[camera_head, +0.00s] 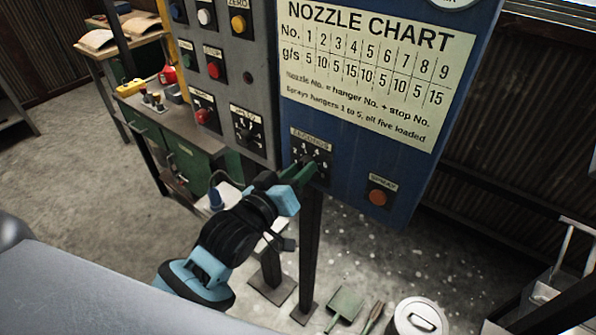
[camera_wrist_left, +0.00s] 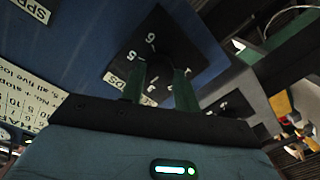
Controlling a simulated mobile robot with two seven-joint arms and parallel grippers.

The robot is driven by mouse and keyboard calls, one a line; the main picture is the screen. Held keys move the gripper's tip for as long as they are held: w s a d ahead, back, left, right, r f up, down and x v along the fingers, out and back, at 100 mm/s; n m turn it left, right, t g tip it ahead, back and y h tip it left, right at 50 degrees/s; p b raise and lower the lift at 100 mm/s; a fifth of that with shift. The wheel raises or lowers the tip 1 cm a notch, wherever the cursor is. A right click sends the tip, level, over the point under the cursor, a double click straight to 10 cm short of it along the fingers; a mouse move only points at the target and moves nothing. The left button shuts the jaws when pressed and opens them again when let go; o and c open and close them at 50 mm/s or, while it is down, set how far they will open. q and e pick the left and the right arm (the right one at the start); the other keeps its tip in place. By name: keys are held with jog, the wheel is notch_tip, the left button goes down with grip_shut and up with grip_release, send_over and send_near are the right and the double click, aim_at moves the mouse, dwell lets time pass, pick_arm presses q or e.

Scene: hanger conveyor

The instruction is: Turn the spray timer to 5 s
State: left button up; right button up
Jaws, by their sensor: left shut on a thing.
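The spray timer (camera_head: 322,158) is a black dial plate marked SECONDS, low on the blue panel, with white numbers around a dark knob. It also shows in the left wrist view (camera_wrist_left: 185,58), where the plate appears turned over. My left gripper (camera_head: 306,168) has its green fingers at the dial, shut on the knob. In the left wrist view the two fingers (camera_wrist_left: 161,78) stand either side of the knob. The fingers partly cover the knob and some numbers, so I cannot tell which number it points to. My right gripper is not in view.
A grey panel with a speed dial (camera_head: 247,128) and several buttons adjoins on the left. Black posts (camera_head: 311,245) stand below. A dustpan (camera_head: 345,302) and a white bin (camera_head: 420,318) are on the floor.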

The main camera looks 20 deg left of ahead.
pick_arm(q)
jog(key=m, duration=1.3)
jog(key=shift+t, duration=0.4)
jog(key=shift+m, duration=0.3)
jog(key=o, duration=1)
jog(key=shift+f, duration=0.1)
jog(key=b+v, duration=0.1)
jog(key=v, duration=0.7)
jog(key=shift+d, duration=0.1)
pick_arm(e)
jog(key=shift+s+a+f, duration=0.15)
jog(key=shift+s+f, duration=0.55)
